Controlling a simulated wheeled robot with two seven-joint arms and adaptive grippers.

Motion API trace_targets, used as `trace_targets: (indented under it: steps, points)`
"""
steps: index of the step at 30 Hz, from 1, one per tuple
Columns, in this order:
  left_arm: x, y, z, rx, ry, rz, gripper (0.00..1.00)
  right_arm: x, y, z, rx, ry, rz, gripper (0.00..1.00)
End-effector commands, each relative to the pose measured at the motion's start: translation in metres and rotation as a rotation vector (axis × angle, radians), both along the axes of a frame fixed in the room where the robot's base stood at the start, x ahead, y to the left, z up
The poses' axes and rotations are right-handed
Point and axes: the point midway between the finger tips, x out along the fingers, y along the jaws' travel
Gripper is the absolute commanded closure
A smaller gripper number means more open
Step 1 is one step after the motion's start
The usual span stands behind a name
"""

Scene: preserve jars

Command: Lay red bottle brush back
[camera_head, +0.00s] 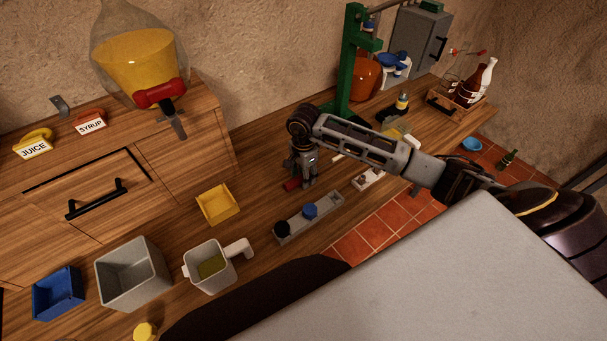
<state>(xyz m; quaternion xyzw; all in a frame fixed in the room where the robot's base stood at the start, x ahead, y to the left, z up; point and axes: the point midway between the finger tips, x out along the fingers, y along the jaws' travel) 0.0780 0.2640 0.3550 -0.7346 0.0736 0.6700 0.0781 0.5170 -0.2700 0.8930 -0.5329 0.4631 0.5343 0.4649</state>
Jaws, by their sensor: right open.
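A small red piece (291,185), which looks like the handle of the red bottle brush, lies low at the wooden counter, just left of my right gripper's fingertips. The rest of the brush is hidden or too small to tell. My right gripper (308,183) points down over the counter and is open. I cannot tell whether its fingers touch the red piece. My left gripper is not in view.
A grey rack with dark and blue round pieces (325,205) stands right of the yellow tray (231,203). A grey jug (206,278), grey bin (112,286) and blue bin (47,301) stand at front left. A green press (357,50) and bottle crate (437,99) stand farther back.

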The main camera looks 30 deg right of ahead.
Motion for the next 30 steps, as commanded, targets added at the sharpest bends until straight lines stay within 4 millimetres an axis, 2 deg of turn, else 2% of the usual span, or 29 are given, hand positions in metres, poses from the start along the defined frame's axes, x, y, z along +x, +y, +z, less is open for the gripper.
trace_targets:
  steps: [8,11,30]
  points:
    - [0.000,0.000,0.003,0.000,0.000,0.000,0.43,0.000,0.000,0.003,0.001,0.000,0.000,0.53]
    - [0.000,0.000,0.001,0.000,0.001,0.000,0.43,0.001,0.000,0.011,-0.001,-0.003,0.000,0.53]
    - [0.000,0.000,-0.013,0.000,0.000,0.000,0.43,0.001,0.000,0.090,-0.001,-0.003,0.000,0.53]
